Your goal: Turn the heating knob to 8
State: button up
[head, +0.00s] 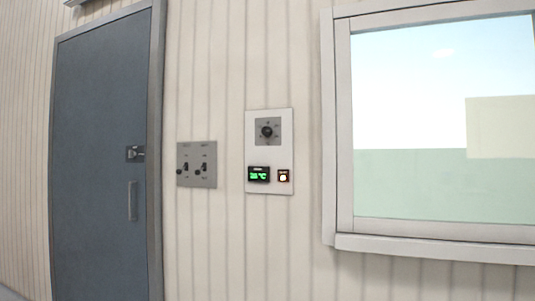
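The heating knob (267,131) is a small black round knob on a grey square dial plate, in the upper part of a white wall panel (253,153). The dial marks are too small to read, so I cannot tell its setting. Below it on the panel are a green-lit display (259,174) showing a temperature in °C, its digits blurred, and a small glowing orange-white indicator (284,176). My gripper is not in view.
A grey switch plate (197,164) with two dark lever switches is left of the panel. Further left is a closed blue-grey door (100,150) with a latch (135,153) and handle (132,201). A framed window (410,185) is to the right. The wall around the panel is clear.

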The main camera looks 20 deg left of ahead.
aim_at(266, 132)
jog(key=i+j, duration=0.1)
jog(key=j, duration=0.5)
jog(key=i+j, duration=0.1)
jog(key=j, duration=1.1)
jog(key=i+z, duration=0.05)
jog(key=i, duration=0.05)
